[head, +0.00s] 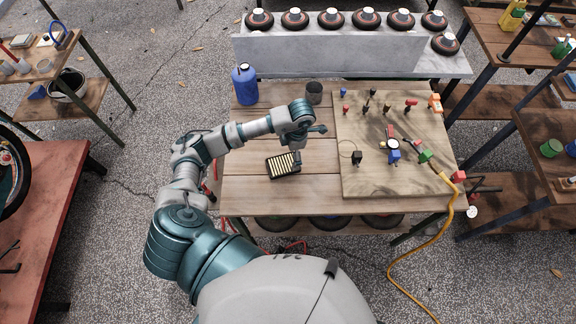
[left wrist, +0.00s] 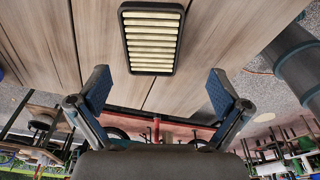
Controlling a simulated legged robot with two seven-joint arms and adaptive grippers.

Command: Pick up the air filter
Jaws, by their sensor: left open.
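The air filter (head: 282,167) is a flat black frame with cream pleats. It lies on the bare wooden planks of the table, left of the pale board. It also shows at the top of the left wrist view (left wrist: 152,38), whole and unobstructed. My left gripper (head: 307,145) is over the table, just above and right of the filter in the head view. In the left wrist view its two blue-padded fingers (left wrist: 160,92) are wide apart with nothing between them. The filter appears beyond the fingertips, apart from them. My right gripper is in neither view.
The pale board (head: 380,175) to the right carries several small fittings and a gauge. A yellow hose (head: 440,225) hangs off the right edge. Bare planks surround the filter.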

